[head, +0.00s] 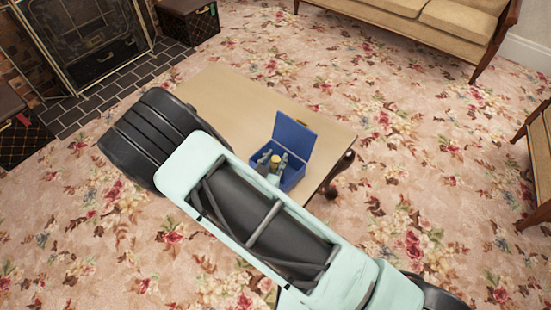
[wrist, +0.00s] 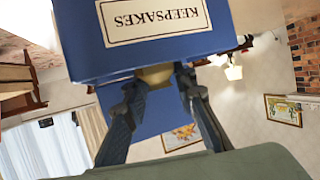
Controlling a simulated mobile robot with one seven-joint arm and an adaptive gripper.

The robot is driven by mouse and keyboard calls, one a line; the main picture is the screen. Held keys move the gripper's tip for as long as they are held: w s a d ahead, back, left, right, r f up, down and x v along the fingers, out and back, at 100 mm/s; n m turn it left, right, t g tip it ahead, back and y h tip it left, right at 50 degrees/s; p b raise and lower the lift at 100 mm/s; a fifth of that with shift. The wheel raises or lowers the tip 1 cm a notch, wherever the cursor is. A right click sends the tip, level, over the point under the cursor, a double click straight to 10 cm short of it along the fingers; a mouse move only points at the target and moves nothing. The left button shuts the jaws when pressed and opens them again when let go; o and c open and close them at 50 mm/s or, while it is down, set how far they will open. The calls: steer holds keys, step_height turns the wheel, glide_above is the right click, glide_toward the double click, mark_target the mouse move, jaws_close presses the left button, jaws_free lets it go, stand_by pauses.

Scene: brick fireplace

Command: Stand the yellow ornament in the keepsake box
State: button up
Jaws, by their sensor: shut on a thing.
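The blue keepsake box (head: 293,180) stands on the table with its lid (head: 295,139) raised. Its front, labelled KEEPSAKES, fills the top of the wrist view (wrist: 200,55) upside down. My gripper (head: 272,162) is at the open top of the box, shut on the yellow ornament (head: 276,159). In the wrist view, a small part of the ornament (wrist: 154,74) shows between the fingers (wrist: 157,86) at the box rim. The box's front wall hides the rest of it and the fingertips. I cannot tell whether the ornament touches the box floor.
The pale wooden table (head: 225,95) is bare to the left of the box. My arm crosses its front edge. A beige sofa (head: 420,20) stands at the back right, a fireplace screen (head: 95,45) at the back left. Flowered carpet surrounds the table.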

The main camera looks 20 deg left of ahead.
steer(key=shift+f+b, duration=0.35)
steer(key=shift+f, duration=0.15)
steer(key=o, duration=1.2)
steer(key=shift+c, duration=0.2)
steer(key=shift+r, duration=0.1)
steer(key=shift+r+p, duration=0.55)
steer(key=shift+p, duration=0.05)
steer(key=p+v, duration=0.2)
steer(key=v, duration=1)
